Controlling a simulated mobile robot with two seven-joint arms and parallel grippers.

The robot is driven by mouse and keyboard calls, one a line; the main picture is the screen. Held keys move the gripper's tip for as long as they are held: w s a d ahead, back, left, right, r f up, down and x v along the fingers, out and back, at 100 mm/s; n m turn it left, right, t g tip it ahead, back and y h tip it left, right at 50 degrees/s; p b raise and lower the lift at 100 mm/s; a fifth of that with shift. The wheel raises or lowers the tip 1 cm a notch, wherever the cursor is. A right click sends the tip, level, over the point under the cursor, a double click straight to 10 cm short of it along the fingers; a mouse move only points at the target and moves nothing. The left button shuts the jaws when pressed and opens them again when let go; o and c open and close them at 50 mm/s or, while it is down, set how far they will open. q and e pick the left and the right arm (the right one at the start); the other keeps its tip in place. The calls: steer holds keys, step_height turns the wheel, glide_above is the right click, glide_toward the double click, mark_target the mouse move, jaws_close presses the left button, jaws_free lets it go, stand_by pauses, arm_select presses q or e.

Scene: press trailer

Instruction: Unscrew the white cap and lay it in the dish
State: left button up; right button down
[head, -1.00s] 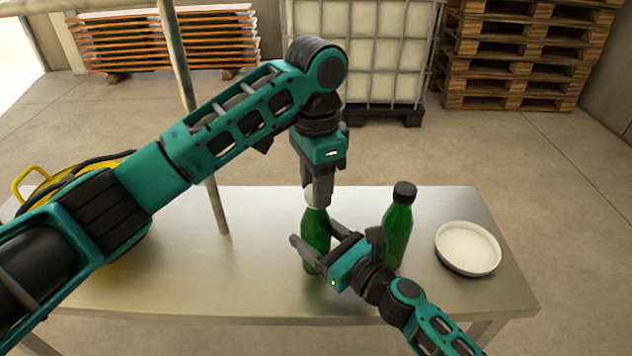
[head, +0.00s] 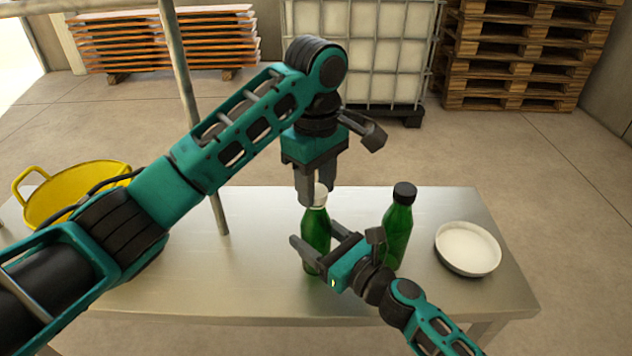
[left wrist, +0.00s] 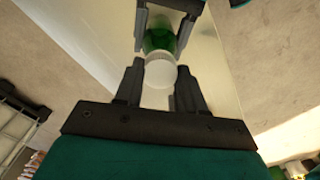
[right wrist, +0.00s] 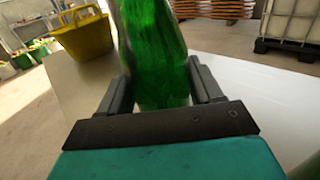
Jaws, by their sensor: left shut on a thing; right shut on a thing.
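The white cap (head: 321,194) sits on top of a green bottle (head: 317,232) that stands upright on the table. My left gripper (head: 315,196) points down from above and is shut on the cap; in the left wrist view the cap (left wrist: 160,73) lies between its fingers. My right gripper (head: 334,240) is shut around the bottle's body from the front right; the green body (right wrist: 155,60) fills the space between its fingers in the right wrist view. The white round dish (head: 467,246) lies empty at the table's right. Whether the cap is loose cannot be told.
A second green bottle (head: 398,230) with a black cap stands just right of the held one, between it and the dish. A yellow basket (head: 75,190) is at the left, partly behind my left arm. The table's front is clear.

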mark_target(316, 190)
arm_select(q)
steer(key=n, duration=0.4)
stand_by(0.5)
steer(key=shift+r, duration=1.15)
steer(key=shift+r, duration=2)
arm_select(e)
steer(key=shift+c, duration=0.6)
jaws_free()
